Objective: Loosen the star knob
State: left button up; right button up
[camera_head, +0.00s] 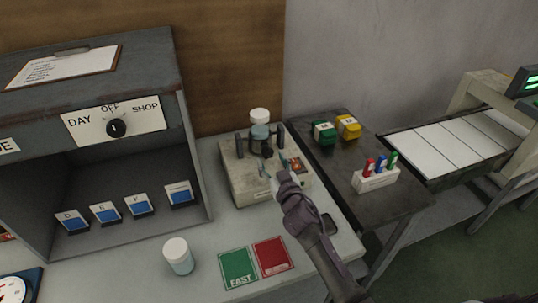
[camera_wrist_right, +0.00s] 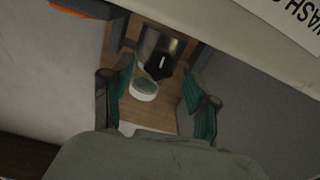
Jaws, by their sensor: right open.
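The beige fixture (camera_head: 242,180) stands on the light bench right of centre in the head view. A small dark knob (camera_head: 267,152), which looks like the star knob, sits at its front below a white-capped jar (camera_head: 260,122). My right gripper (camera_head: 274,171) is over the fixture, just in front of this knob, with its fingers apart. In the right wrist view, a black knob-like part (camera_wrist_right: 157,66) lies between the open teal-padded fingers (camera_wrist_right: 158,80); I cannot tell whether they touch it. The knob's lobes are too small to make out. My left gripper is not in view.
Two upright posts (camera_head: 281,134) flank the jar. A loose white-lidded jar (camera_head: 178,255) stands at the front, beside green (camera_head: 237,268) and red (camera_head: 272,256) cards. A grey cabinet (camera_head: 193,110) is left. A dark side table (camera_head: 340,165) holds yellow and green blocks and a marker holder.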

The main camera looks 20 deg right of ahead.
aim_at(267, 152)
jog(key=shift+w, duration=1.4)
jog(key=shift+c, duration=0.3)
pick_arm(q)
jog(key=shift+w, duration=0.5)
pick_arm(e)
grip_shut()
